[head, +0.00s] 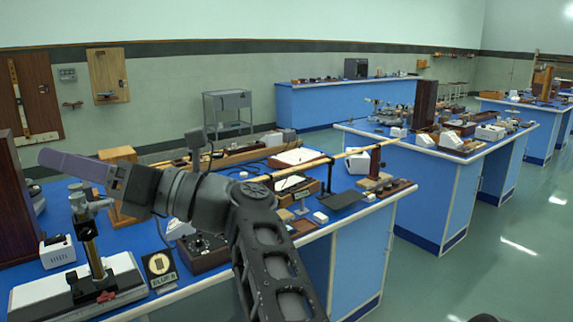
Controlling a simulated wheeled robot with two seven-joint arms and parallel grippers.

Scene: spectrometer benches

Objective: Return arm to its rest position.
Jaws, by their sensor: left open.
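My left arm (275,265) rises from the bottom middle of the head view and bends to the left at the wrist. My left gripper (58,160) points left above the near blue bench, with its fingers seen side-on. It is open, and nothing shows between its fingers. It hangs over the bench's left part, near a brass-post instrument (88,235), and appears apart from it. My right gripper is not in view.
The near blue bench (355,250) is crowded with instruments, including a wooden box (118,180), a black control box (203,250) and a long wooden rail (330,157). A second blue bench (435,190) stands to the right. Open green floor (490,250) lies at the right.

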